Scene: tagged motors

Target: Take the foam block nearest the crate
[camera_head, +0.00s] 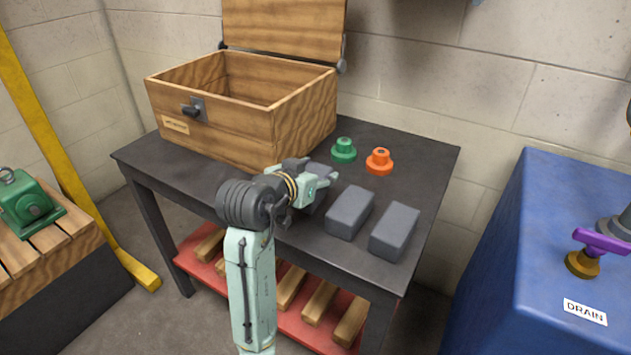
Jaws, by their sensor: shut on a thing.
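The wooden crate (290,120) stands on the dark table with its lid open and its inside empty where I can see it. My gripper (326,178) is beside the crate's right front corner, shut on a grey foam block (316,205). My gripper and wrist hide most of this block, and I cannot tell whether it still touches the table. Two more grey foam blocks lie to the right, a middle one (350,212) and a right one (394,232), apart from each other.
A green knob-like part (344,149) and an orange one (379,161) stand behind the blocks. The dark table (425,165) has free room at its right back. A blue cabinet (545,240) stands to the right. A yellow post (40,120) and a green motor (27,205) are at left.

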